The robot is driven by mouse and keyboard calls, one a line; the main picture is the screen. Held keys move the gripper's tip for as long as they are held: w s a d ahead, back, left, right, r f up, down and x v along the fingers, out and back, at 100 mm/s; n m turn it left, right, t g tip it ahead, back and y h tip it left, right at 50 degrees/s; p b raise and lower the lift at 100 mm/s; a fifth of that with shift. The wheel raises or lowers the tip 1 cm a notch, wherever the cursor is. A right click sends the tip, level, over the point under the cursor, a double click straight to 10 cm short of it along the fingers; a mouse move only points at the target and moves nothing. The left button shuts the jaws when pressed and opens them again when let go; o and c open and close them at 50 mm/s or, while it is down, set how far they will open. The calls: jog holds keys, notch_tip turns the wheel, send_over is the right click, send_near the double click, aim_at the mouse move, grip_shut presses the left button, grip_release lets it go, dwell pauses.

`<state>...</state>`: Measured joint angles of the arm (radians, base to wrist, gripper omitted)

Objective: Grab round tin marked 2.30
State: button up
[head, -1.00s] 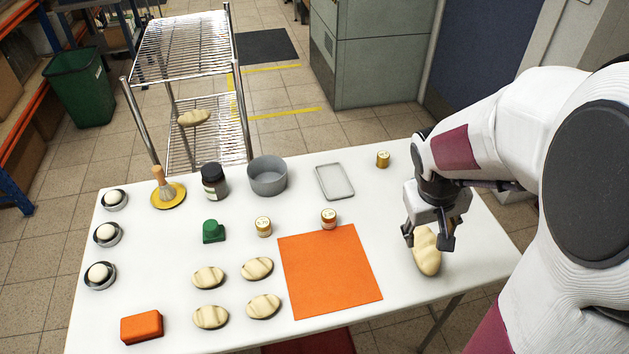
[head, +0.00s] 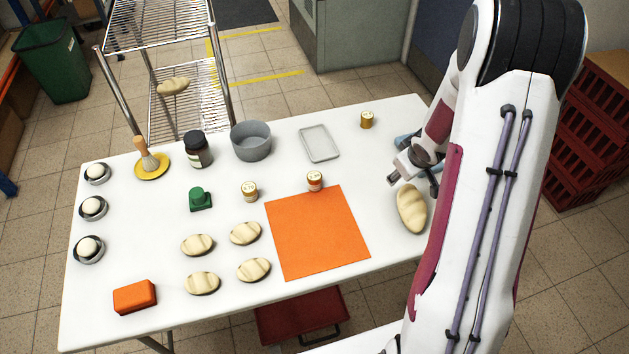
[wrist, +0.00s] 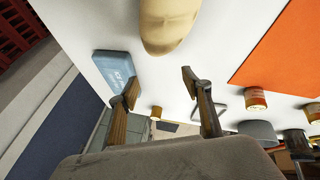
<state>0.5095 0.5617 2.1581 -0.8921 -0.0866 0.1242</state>
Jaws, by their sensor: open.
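Three small round tins with gold lids stand on the white table (head: 380,275). One tin (head: 367,120) is at the back right, one tin (head: 315,181) with a red-and-white side touches or nearly touches the orange mat's back edge, and one tin (head: 250,191) is left of that. Their markings are too small to read, so I cannot tell which is 2.30. My gripper (head: 413,182) is open and empty behind the long bread loaf, partly hidden by my arm. In the wrist view its fingers (wrist: 160,86) are apart, with a tin (wrist: 156,112) beyond them.
The bread loaf (head: 411,209) lies just in front of my gripper. A blue pack (wrist: 116,70) is beside it. The orange mat (head: 318,235), grey bowl (head: 251,141), metal tray (head: 319,143), dark jar (head: 197,149) and green object (head: 200,199) are further left. Several rolls lie front left.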

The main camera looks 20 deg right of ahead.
aim_at(316, 176)
jog(key=w+a+f+y, duration=0.1)
jog(key=w+a+f+n+t+y, duration=0.1)
jog(key=f, duration=0.1)
jog(key=w+a+f+n+t, duration=0.1)
jog(key=w+f, duration=0.1)
jog(key=shift+w+y, duration=0.1)
jog(key=shift+y, duration=0.3)
jog(key=a+y, duration=0.1)
jog(key=w+a+n+y, duration=0.1)
jog(key=a, duration=0.1)
jog(key=w+a+t+y, duration=0.1)
jog(key=a, duration=0.1)
jog(key=shift+a+f+n, duration=0.1)
jog(key=shift+f+n, duration=0.25)
jog(key=shift+n, duration=0.05)
jog(key=a+y, duration=0.1)
jog(key=a+r+n+y, duration=0.1)
jog(key=a, duration=0.1)
jog(key=w+a+r, duration=0.1)
jog(key=shift+a+r+n+t+y, duration=0.15)
jog(key=shift+a+n+t+y, duration=0.15)
jog(key=shift+y, duration=0.1)
jog(key=a+r+n+y, duration=0.1)
jog(key=a+r+y, duration=0.2)
jog(key=a+r, duration=0.2)
jog(key=shift+s+a+r+y, duration=0.15)
jog(key=shift+s+r+y, duration=0.15)
jog(key=shift+r+y, duration=0.15)
jog(key=shift+f, duration=0.1)
jog(key=shift+f, duration=2.85)
